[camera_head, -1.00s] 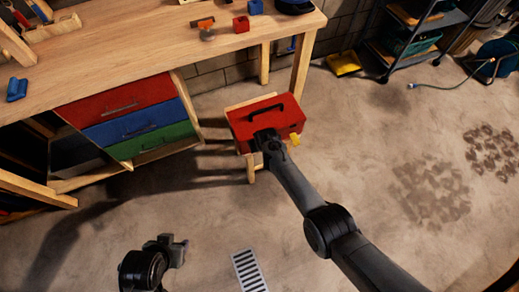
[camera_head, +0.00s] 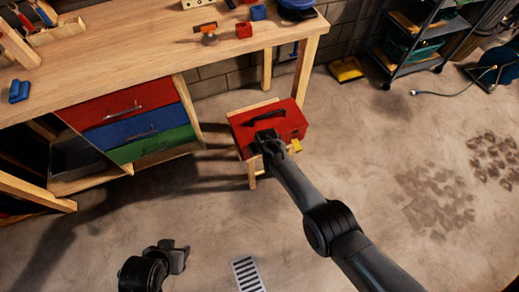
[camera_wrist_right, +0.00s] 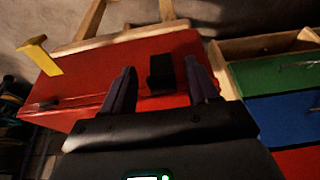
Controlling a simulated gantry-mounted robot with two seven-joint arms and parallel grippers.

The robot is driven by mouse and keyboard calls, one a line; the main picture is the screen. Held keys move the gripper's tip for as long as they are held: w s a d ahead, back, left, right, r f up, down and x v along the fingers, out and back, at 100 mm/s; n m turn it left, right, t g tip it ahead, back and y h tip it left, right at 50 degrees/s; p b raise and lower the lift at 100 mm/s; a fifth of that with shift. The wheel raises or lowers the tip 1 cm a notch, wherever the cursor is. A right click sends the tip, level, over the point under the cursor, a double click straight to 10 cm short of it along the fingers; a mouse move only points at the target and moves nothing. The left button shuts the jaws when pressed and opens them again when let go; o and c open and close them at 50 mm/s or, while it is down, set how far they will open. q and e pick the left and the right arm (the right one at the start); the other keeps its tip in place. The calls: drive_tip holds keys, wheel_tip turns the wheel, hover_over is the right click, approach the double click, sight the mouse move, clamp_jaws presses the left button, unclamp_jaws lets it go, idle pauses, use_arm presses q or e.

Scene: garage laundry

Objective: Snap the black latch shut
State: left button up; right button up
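The red toolbox (camera_head: 291,122) sits on a small wooden stool, its lid down and a black handle (camera_head: 265,118) on top. It also fills the middle of the right wrist view (camera_wrist_right: 105,91). The black latch (camera_wrist_right: 161,70) stands out on its red face in that view; I cannot tell whether it is fastened. My right gripper (camera_wrist_right: 163,84) is open, with one finger on each side of the latch and gaps between. In the head view my right gripper (camera_head: 268,140) covers the toolbox's near edge and hides the latch. My left gripper (camera_head: 178,255) hangs over bare floor, away from the toolbox.
A yellow piece (camera_wrist_right: 38,55) sticks out at the toolbox's side. The wooden workbench (camera_head: 150,55) with red, blue and green drawers (camera_head: 122,105) stands close at left. A dark shelf cart (camera_head: 420,45) is at back right.

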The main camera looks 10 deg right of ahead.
drive_tip(key=shift+r, duration=0.15)
drive_tip(key=p+v, duration=0.9)
drive_tip(key=v, duration=0.1)
drive_tip(key=shift+s+r, duration=0.15)
drive_tip(key=shift+r, duration=0.1)
idle(0.3)
